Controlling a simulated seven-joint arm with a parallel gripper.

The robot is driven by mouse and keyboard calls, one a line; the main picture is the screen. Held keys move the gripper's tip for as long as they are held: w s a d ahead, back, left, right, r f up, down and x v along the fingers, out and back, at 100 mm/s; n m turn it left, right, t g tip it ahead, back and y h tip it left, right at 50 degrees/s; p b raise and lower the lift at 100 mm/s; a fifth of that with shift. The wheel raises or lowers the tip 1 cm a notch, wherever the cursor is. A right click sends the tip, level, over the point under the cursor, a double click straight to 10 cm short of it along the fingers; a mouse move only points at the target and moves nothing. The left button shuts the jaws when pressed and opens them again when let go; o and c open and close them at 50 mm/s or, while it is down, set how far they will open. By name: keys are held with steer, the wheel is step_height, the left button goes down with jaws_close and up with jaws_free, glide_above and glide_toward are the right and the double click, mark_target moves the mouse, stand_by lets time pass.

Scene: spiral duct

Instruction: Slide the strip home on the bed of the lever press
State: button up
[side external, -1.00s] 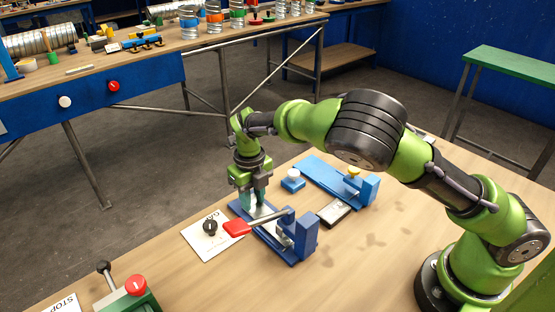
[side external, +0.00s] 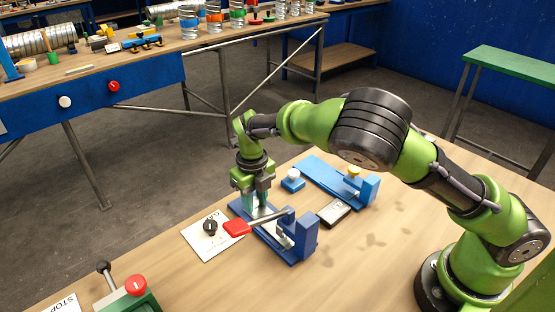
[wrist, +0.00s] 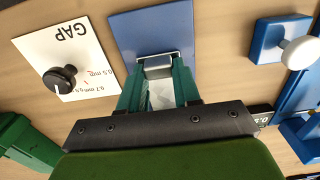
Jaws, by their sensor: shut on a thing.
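The lever press (side external: 297,240) is blue, with a lever ending in a red grip (side external: 236,228) over its long blue bed (side external: 234,206). My gripper (side external: 255,202) points down over the far-left part of the bed. In the wrist view its teal fingers (wrist: 157,75) are shut on the strip (wrist: 161,96), a pale metallic piece showing between them. A grey metal block or lip lies at the fingertips, on the blue bed (wrist: 150,25). The strip's far end and its contact with the bed are hidden by the fingers and lever.
A white GAP card with a black knob (side external: 210,227) lies left of the press. A green box with a red button (side external: 135,285) stands front left.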

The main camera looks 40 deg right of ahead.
steer(key=shift+s, duration=0.1)
steer(key=o, duration=1.6)
steer(key=shift+o, duration=0.2)
steer(key=shift+r, duration=3.5)
